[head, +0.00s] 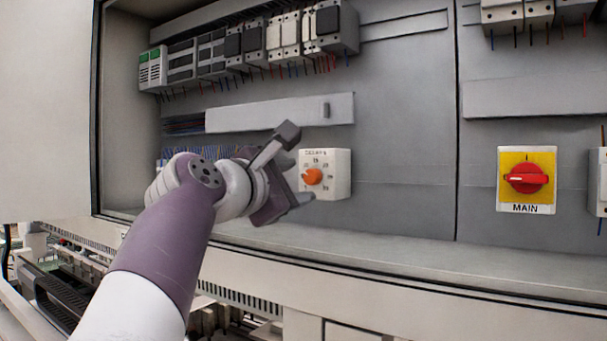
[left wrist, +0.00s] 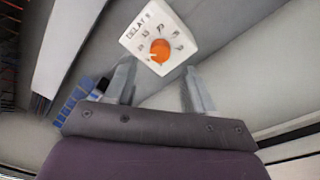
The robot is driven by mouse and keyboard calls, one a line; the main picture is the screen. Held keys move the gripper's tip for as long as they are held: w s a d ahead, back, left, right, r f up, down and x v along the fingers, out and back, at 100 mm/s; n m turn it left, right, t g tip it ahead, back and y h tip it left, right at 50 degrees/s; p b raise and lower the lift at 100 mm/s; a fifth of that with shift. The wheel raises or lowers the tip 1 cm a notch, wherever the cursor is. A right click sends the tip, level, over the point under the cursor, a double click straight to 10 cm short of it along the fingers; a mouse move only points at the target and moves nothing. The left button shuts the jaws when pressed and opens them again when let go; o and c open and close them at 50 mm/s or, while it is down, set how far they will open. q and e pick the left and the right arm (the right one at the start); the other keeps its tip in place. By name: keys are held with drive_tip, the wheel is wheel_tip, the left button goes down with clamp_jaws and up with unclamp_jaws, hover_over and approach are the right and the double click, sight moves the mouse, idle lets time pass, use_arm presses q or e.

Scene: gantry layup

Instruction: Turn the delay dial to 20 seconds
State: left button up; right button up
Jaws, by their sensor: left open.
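The delay dial is an orange knob (head: 313,177) on a white box marked DELAY (head: 340,173), fixed to the grey back panel of the cabinet. Numbers ring the knob, too small to read surely. In the left wrist view the orange knob (left wrist: 160,50) has a pale pointer mark towards the lower left of the picture, and the white box (left wrist: 178,27) lies beyond the fingertips. My left gripper (head: 294,163) is open and empty, just left of the box, its two fingers apart and facing the knob. It also shows in the left wrist view (left wrist: 160,83). My right gripper is not in view.
A yellow plate with a red MAIN switch (head: 526,178) is at the right. A grey duct cover (head: 280,113) runs above the dial, with a row of modules (head: 250,45) higher up. The cabinet's bottom ledge (head: 400,245) is clear.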

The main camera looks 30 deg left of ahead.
sight(308, 180)
use_arm(q)
drive_tip(key=shift+w+r, duration=0.25)
drive_tip(key=shift+w, duration=0.75)
drive_tip(key=shift+w+d+p, duration=0.15)
drive_tip(key=shift+w+p, duration=0.15)
drive_tip(key=shift+p, duration=0.15)
drive_tip(key=shift+d, duration=0.2)
drive_tip(key=shift+w+a, duration=0.15)
drive_tip(key=shift+w, duration=0.1)
drive_tip(key=shift+w+f, duration=0.15)
drive_tip(key=shift+c, duration=0.3)
clamp_jaws()
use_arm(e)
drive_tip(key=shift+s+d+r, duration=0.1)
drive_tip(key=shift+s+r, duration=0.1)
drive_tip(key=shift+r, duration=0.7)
use_arm(q)
drive_tip(key=shift+a, duration=0.1)
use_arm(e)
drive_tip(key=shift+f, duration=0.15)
